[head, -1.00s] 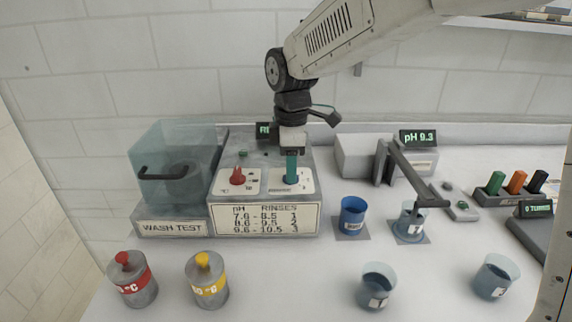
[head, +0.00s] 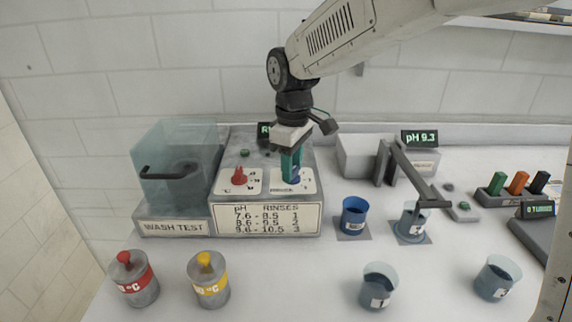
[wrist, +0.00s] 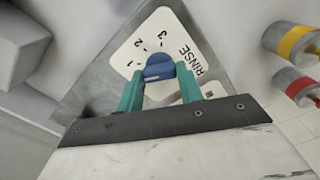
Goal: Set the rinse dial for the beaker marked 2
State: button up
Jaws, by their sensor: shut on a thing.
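The blue rinse dial (wrist: 160,68) sits on a white plate (wrist: 125,58) marked RINSE, with 1, 2 and 3 around it. My gripper (head: 291,172) points down at the dial; its teal fingers are shut on the dial from both sides in the wrist view (wrist: 161,80). I cannot tell which number the dial points at. A clear beaker (head: 409,226) stands under the probe arm (head: 408,174), and the meter display (head: 420,138) reads pH 9.3. Its tag is too small to read. The chart (head: 267,218) gives 7.6-8.5 as 1, 8.6-9.5 as 2, 9.6-10.5 as 3.
A red dial (head: 239,178) is left of the blue one. The clear wash test box (head: 165,150) stands further left. Red-banded (head: 135,280) and yellow-banded (head: 209,282) canisters are front left.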

jog(key=m, duration=0.6)
jog(key=shift+d+f, duration=0.1)
jog(key=m, duration=0.6)
dwell(0.6)
jog(key=o, duration=1)
jog(key=shift+r, duration=0.2)
notch_tip(320, 180, up, 8)
jog(key=shift+f, duration=0.25)
